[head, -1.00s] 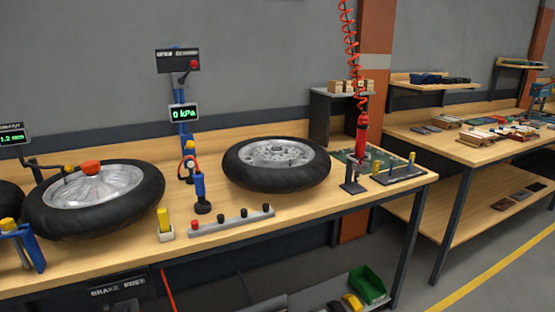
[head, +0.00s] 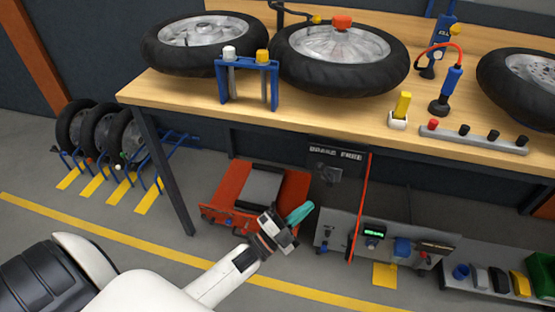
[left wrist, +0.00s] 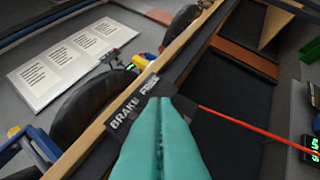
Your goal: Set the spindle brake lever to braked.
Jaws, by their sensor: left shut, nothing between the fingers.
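The dark brake panel (head: 338,183), lettered BRAKE FREE, stands below the front edge of the bench in the head view. A small dark part on it (head: 327,174) may be the lever; its position is too dim to tell. My left gripper (head: 301,213), with teal fingers, is shut and empty, below and left of the panel. In the left wrist view the shut fingers (left wrist: 162,115) point toward the BRAKE FREE lettering (left wrist: 133,103) and hide much of the panel below it. My right gripper is out of view.
The wooden bench (head: 190,92) overhangs the panel and carries tyres (head: 345,60). A red cart (head: 255,190) stands left of the panel. A grey unit with a green display (head: 375,240) stands to its right. A thin red upright edge (head: 359,205) borders the panel.

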